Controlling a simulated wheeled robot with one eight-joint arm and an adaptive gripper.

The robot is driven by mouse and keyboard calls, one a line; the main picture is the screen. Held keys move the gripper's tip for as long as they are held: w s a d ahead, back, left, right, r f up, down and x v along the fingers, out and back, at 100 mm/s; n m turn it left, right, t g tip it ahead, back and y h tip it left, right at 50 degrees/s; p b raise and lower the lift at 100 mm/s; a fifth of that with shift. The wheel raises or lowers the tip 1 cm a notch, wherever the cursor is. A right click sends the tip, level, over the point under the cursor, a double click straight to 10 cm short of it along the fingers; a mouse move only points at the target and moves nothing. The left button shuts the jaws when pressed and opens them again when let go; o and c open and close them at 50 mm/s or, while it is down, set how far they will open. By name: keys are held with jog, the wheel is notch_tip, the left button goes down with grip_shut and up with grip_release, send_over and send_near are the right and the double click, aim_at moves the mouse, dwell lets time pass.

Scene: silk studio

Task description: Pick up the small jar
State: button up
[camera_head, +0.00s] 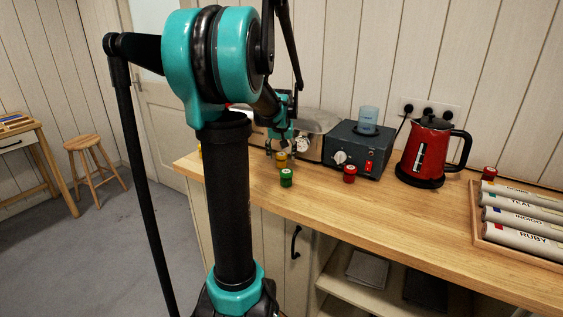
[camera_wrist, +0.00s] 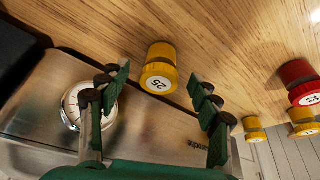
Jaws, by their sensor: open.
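Several small jars stand on the wooden counter, and the pictures do not single one out. A yellow jar with a white label reading 25 (camera_wrist: 159,68) lies between and just beyond my gripper's fingertips (camera_wrist: 158,79) in the wrist view. My gripper is open and empty, with no finger seen touching the jar. In the head view my gripper (camera_head: 281,142) hangs just above a yellow jar (camera_head: 281,160). A green jar (camera_head: 286,178) stands in front of that one, and a red jar (camera_head: 349,173) stands to the right.
A steel appliance (camera_head: 313,125) with a dial (camera_wrist: 75,106) is close behind my gripper. A grey heater box (camera_head: 346,149), a red kettle (camera_head: 428,150), another red jar (camera_head: 489,173) and a tray of labelled rolls (camera_head: 477,231) stand rightward. The counter's front middle (camera_head: 400,210) is clear.

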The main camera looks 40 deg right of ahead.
aim_at(281, 155)
jog(key=x, duration=0.3)
jog(key=shift+f, duration=0.1)
jog(key=c, duration=1.3)
